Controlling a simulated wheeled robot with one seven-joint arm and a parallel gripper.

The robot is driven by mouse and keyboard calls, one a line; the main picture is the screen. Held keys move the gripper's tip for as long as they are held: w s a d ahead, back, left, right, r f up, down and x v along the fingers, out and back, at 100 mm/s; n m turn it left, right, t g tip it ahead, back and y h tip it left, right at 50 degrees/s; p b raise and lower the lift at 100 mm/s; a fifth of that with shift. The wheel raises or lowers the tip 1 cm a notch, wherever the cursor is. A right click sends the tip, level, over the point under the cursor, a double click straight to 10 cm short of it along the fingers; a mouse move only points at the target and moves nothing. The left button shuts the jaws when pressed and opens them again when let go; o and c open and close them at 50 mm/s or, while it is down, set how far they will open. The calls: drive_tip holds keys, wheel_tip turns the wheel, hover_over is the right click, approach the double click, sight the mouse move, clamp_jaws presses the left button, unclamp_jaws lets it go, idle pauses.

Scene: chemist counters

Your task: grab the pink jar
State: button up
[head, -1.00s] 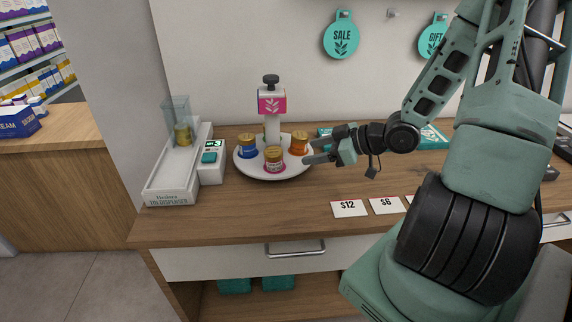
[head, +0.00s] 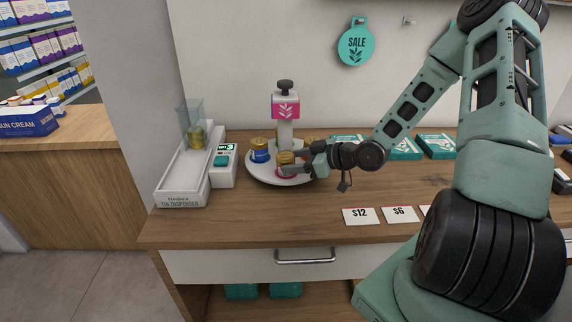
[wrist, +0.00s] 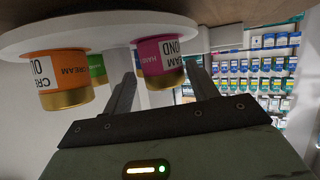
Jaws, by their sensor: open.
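The pink jar (head: 284,173) with a gold lid stands at the front of the round white turntable (head: 256,177). My gripper (head: 294,162) reaches in from the right, with its fingers at the jar. In the wrist view, which is upside down, the pink jar (wrist: 158,52) shows between the two open fingers (wrist: 160,88). Neither finger is seen pressing on it. In the head view the fingers cover part of the jar.
A blue jar (head: 260,152) stands to the left. An orange jar (wrist: 62,75) is close beside the gripper, mostly hidden in the head view. A green jar (wrist: 97,67) shows behind. The turntable has a central post (head: 285,130). A tin dispenser (head: 180,190) stands left.

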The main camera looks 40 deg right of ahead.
sight(281, 162)
drive_tip(key=x, duration=0.5)
drive_tip(key=shift+a+p, duration=0.15)
drive_tip(key=shift+p, duration=0.25)
drive_tip(key=shift+c, duration=0.2)
drive_tip(key=c, duration=0.7)
drive_tip(key=shift+r, duration=0.1)
